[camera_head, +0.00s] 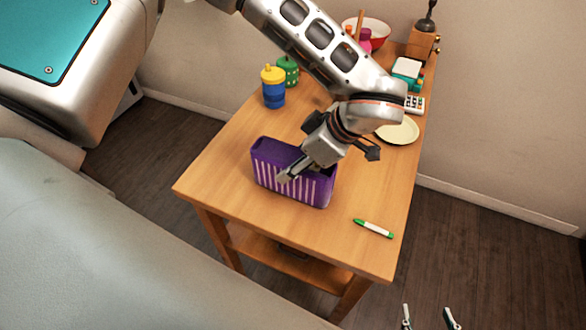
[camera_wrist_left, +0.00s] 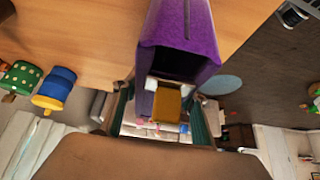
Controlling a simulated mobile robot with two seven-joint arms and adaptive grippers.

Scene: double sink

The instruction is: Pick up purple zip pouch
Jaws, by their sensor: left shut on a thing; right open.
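The purple zip pouch (camera_head: 262,166) looks like an open-topped purple box with pale vertical stripes. It is on the wooden table, near its left front part. My left gripper (camera_head: 288,174) reaches down over it and is shut on its near wall. The pouch also fills the upper middle of the left wrist view (camera_wrist_left: 182,28), with its dark open inside facing the camera. The arm hides part of the pouch's top right. My right gripper (camera_head: 428,314) is open and empty at the bottom edge, off the table; only its fingertips show.
On the wooden table (camera_head: 225,178) are a blue cup with a yellow lid (camera_head: 273,88), a green jar (camera_head: 288,70), a cream plate (camera_head: 399,131), a calculator (camera_head: 414,104) and a green-and-white marker (camera_head: 373,229). A red-and-white bowl (camera_head: 373,30) and a wooden grinder (camera_head: 423,38) stand at the back. The front right tabletop is mostly clear.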

